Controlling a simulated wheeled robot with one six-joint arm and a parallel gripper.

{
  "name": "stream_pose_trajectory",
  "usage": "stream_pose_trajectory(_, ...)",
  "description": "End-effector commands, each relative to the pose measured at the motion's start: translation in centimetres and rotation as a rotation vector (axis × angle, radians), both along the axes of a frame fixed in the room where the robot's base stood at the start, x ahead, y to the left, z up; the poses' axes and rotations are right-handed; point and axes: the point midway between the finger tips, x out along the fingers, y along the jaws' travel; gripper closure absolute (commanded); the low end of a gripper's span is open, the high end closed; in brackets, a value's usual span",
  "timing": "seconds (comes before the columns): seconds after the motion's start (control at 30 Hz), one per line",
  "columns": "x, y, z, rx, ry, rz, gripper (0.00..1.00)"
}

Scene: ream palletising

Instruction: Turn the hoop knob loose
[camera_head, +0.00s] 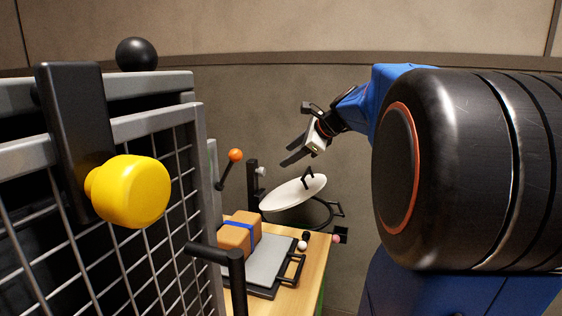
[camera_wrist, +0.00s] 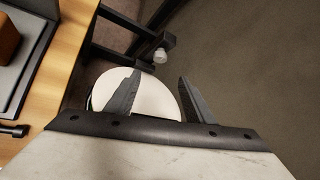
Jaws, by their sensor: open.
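A small pale knob (camera_head: 261,171) sits on a black upright post (camera_head: 253,180), taken to be the hoop knob. It also shows in the wrist view (camera_wrist: 160,56), at the upper middle, just beyond the fingertips. Below it a black hoop (camera_head: 335,214) reaches out past the table end. A white round lid (camera_head: 290,195) with a black handle lies tilted over the hoop. My gripper (camera_head: 290,152) is open and empty, above and right of the knob. In the wrist view its two fingers (camera_wrist: 158,77) stand apart over the white lid and touch nothing visible.
A mesh gate with a yellow knob (camera_head: 130,190) fills the left. An orange-ball lever (camera_head: 235,155) stands behind it. A brown pack with a blue band (camera_head: 240,233) lies on a grey plate (camera_head: 262,267) on the wooden table (camera_head: 310,285). Floor beside the hoop looks clear.

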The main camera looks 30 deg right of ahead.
Motion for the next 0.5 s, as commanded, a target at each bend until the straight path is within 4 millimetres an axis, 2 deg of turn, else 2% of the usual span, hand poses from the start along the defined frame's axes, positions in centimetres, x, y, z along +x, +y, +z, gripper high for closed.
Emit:
stream_pose_trajectory(0.2, -2.1, -0.5, 1.7, 0.0, -0.001, -0.001, 0.52)
stream_pose_trajectory(0.5, -2.7, -0.6, 2.2, 0.0, 0.001, 0.001, 0.52)
